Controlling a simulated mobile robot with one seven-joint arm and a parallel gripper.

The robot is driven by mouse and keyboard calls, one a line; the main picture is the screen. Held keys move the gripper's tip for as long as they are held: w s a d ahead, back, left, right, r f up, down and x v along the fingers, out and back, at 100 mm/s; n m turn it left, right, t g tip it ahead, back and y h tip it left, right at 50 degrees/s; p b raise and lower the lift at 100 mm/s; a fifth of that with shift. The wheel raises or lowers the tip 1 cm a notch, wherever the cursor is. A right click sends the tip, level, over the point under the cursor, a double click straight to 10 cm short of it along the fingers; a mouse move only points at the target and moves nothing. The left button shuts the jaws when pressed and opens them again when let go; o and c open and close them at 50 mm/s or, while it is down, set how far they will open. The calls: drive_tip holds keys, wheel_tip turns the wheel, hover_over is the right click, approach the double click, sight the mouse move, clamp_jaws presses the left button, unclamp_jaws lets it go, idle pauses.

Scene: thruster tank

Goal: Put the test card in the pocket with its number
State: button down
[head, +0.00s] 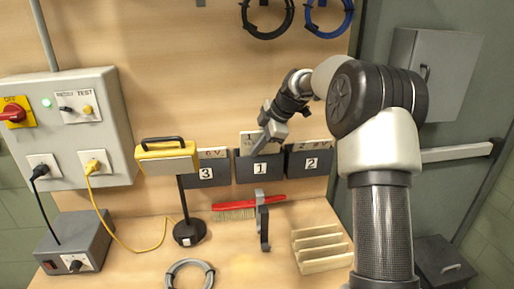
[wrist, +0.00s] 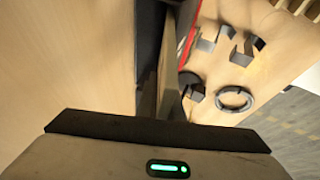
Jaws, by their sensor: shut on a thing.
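Three dark wall pockets hang in a row, labelled 3 (head: 205,176), 1 (head: 246,173) and 2 (head: 310,163). My gripper (head: 264,146) is at the middle pocket, shut on a cream test card (head: 246,139) that appears to bear a 1. The card stands upright at the mouth of pocket 1. Its lower part is hidden by the pocket front and my fingers, so I cannot tell how deep it sits. The wrist view shows my gripper's housing close to the wall, beside a dark upright pocket side (wrist: 150,45); the fingertips are unclear there.
Pockets 3 and 2 hold pale cards. A yellow tester (head: 167,158) on a black stand is left of the pockets. A grey switch box (head: 75,130) is far left.

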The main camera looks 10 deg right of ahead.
wheel_tip(320, 180, down, 3)
drive_tip(key=shift+s+d+r, duration=0.1)
drive_tip(key=shift+d+r, duration=0.05)
drive_tip(key=c, duration=1.8)
unclamp_jaws()
drive_tip(key=v, duration=0.6)
drive_tip(key=w+v, duration=0.1)
drive_tip(key=v, duration=0.6)
drive_tip(key=a+r+v, duration=0.1)
drive_tip(key=v, duration=0.5)
drive_tip(key=shift+w+r, duration=0.15)
drive_tip(key=shift+r, duration=0.15)
